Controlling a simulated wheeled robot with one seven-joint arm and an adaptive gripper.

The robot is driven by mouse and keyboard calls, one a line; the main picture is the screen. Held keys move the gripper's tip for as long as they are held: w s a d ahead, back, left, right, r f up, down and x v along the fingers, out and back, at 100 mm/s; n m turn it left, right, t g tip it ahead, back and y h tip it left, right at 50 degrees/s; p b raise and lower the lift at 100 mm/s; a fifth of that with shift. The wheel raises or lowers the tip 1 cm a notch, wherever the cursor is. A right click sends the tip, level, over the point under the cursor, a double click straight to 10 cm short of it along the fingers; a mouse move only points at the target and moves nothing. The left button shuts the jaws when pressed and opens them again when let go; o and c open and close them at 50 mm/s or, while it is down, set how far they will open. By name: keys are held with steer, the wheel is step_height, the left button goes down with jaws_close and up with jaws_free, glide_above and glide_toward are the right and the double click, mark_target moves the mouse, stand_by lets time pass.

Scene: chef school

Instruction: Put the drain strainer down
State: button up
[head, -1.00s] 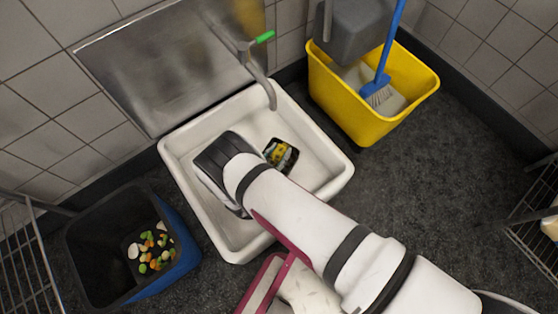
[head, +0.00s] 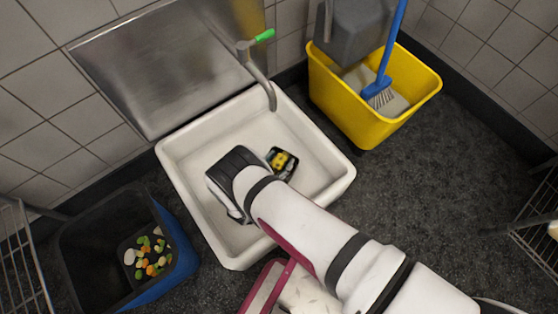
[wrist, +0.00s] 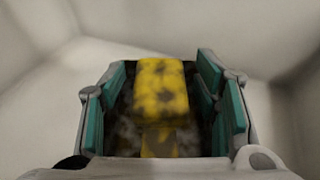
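The drain strainer (head: 291,169) shows in the head view as a small dark piece with yellow in it, inside the white sink (head: 207,225), right of my wrist. In the wrist view, a yellow, dark-spotted piece (wrist: 160,88) lies between my gripper's (wrist: 162,95) teal-padded fingers, with a blurred dark mass under it. Pad contact is hard to see. In the head view my wrist hides most of the gripper. Whether the strainer touches the sink floor cannot be told.
A tap (head: 259,75) with a green handle reaches over the sink's back edge. A yellow bucket (head: 375,115) with a blue brush (head: 381,82) stands at the right. A blue-black bin (head: 175,262) with vegetable scraps stands at the left. The sink's right side is clear.

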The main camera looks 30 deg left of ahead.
steer(key=shift+r, duration=0.1)
steer(key=shift+s+r, duration=0.15)
steer(key=shift+s, duration=0.05)
steer(key=p+v, duration=0.3)
steer(key=v, duration=0.8)
steer(key=shift+s, duration=0.35)
steer(key=shift+r+p, duration=0.15)
steer(key=shift+p, duration=0.15)
